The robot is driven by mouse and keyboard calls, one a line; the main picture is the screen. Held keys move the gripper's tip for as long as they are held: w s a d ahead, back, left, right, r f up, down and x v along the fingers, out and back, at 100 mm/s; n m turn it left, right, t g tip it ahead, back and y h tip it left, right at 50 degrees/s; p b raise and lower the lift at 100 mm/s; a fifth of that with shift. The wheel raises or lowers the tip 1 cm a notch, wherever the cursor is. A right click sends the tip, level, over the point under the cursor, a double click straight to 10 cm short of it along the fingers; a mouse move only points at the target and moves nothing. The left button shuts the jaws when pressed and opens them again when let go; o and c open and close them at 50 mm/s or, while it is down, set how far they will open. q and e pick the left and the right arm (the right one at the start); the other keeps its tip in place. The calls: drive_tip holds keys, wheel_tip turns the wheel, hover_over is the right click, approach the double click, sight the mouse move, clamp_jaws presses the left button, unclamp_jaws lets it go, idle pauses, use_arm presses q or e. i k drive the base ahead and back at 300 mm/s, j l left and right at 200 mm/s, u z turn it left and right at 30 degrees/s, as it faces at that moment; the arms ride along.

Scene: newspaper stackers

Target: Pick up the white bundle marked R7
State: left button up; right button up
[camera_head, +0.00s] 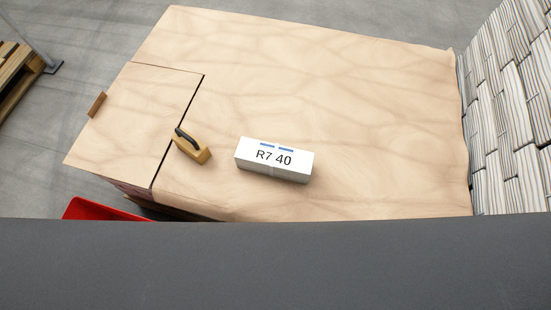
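The white bundle marked R7 40 (273,160) lies on a large tan paper-like sheet (330,75) covering a wide flat top. It is a long white block with two short blue marks near its upper edge. Neither of my grippers shows in the head view.
A wooden block with a dark handle (192,146) stands left of the bundle. A small brown block (97,105) lies at the left edge. Stacked newspapers (505,110) line the right. A red bin (95,210) is at lower left, a wooden pallet (15,75) at far left.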

sight(277, 160)
drive_tip(key=k+z, duration=0.1)
drive_tip(key=z, duration=0.25)
drive_tip(key=k+z, duration=0.15)
drive_tip(key=z, duration=0.25)
drive_tip(key=k+z, duration=0.1)
drive_tip(key=z, duration=0.25)
